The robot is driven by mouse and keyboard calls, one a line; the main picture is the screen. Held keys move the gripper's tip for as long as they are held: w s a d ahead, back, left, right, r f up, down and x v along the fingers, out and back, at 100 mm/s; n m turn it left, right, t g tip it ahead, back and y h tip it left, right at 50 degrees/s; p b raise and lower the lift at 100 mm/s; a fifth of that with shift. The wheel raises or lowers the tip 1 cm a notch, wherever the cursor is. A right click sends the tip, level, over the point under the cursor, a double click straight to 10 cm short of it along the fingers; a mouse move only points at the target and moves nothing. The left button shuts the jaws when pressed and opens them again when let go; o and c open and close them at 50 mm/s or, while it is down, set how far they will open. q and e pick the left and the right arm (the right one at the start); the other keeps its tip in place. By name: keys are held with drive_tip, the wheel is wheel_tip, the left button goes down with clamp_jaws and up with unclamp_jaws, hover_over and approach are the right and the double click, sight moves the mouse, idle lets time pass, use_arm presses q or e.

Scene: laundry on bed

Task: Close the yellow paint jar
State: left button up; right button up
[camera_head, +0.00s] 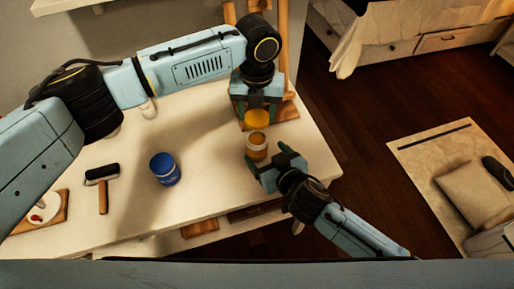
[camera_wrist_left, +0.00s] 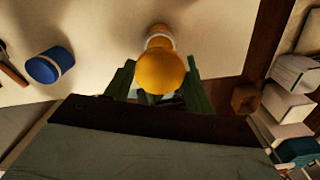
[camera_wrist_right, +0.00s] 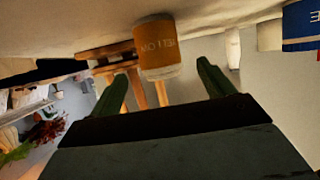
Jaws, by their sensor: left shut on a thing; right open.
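The yellow lid (camera_head: 257,118) is held by my left gripper (camera_head: 256,108) at the right end of the table. The lid fills the middle of the left wrist view (camera_wrist_left: 160,73). The yellow paint jar (camera_head: 257,147) stands just in front of the lid in the head view. Part of it shows behind the lid in the left wrist view (camera_wrist_left: 160,36). My right gripper (camera_head: 268,160) is open close to the jar. In the right wrist view the labelled jar (camera_wrist_right: 157,48) appears between and beyond the open fingers. Contact with the fingers is not clear.
A blue jar (camera_head: 164,169) stands left on the white table (camera_head: 205,190). A roller (camera_head: 102,174) and a wooden board (camera_head: 45,215) lie farther left. A wooden easel (camera_head: 283,55) stands behind my left gripper. The table's right edge is close to the yellow jar.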

drive_tip(key=shift+x, duration=3.4)
drive_tip(key=c, duration=1.5)
use_arm(q)
hover_over(257, 140)
drive_tip(key=shift+f, duration=2.5)
